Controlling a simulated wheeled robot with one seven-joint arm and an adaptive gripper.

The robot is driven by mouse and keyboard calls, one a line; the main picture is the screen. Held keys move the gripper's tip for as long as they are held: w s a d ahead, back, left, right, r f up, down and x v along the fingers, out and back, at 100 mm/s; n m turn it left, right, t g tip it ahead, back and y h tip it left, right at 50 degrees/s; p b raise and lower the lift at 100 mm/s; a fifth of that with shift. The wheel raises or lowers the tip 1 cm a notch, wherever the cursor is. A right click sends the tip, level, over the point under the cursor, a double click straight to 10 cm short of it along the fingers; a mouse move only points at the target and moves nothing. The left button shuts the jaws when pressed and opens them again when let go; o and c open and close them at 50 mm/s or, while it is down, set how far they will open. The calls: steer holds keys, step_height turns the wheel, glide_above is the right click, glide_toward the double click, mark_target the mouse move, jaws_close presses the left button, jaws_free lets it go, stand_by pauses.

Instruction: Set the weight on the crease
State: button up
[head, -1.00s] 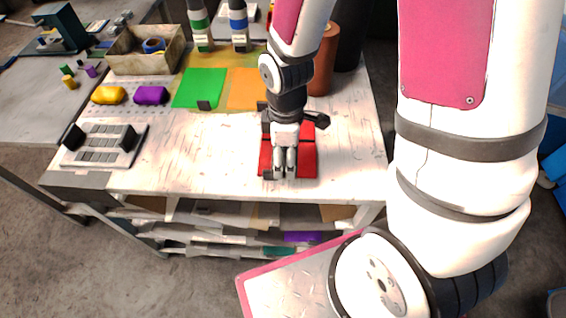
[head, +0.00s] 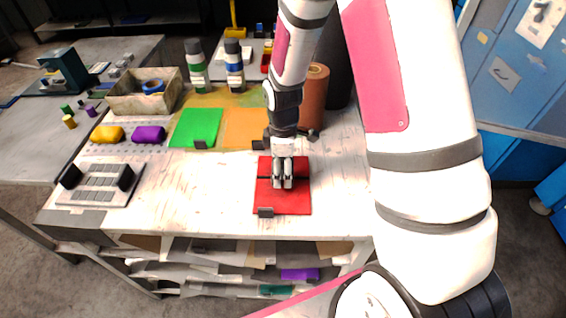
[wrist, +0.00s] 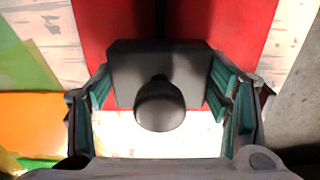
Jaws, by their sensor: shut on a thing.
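A black weight (wrist: 160,75), a flat block with a round knob, sits between the fingers of my gripper (wrist: 162,105) in the wrist view. My gripper is shut on it. In the head view my gripper (head: 283,184) is over the middle of a red sheet (head: 294,203), and the weight is not clearly visible there. A dark crease line (head: 301,177) crosses the red sheet. In the wrist view the crease (wrist: 160,18) runs up to the weight, which hides the rest. I cannot tell whether the weight touches the sheet.
A small dark clip (head: 265,212) sits at the sheet's front edge. Green (head: 196,125) and orange (head: 243,126) sheets lie behind to the left. A brown cylinder (head: 312,100) and bottles (head: 234,66) stand behind. A tray of dark blocks (head: 98,184) is at left. The table (head: 200,200) is clear between.

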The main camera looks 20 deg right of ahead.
steer(key=shift+f, duration=0.55)
steer(key=shift+f, duration=0.15)
steer(key=o, duration=2)
steer(key=shift+c, duration=0.2)
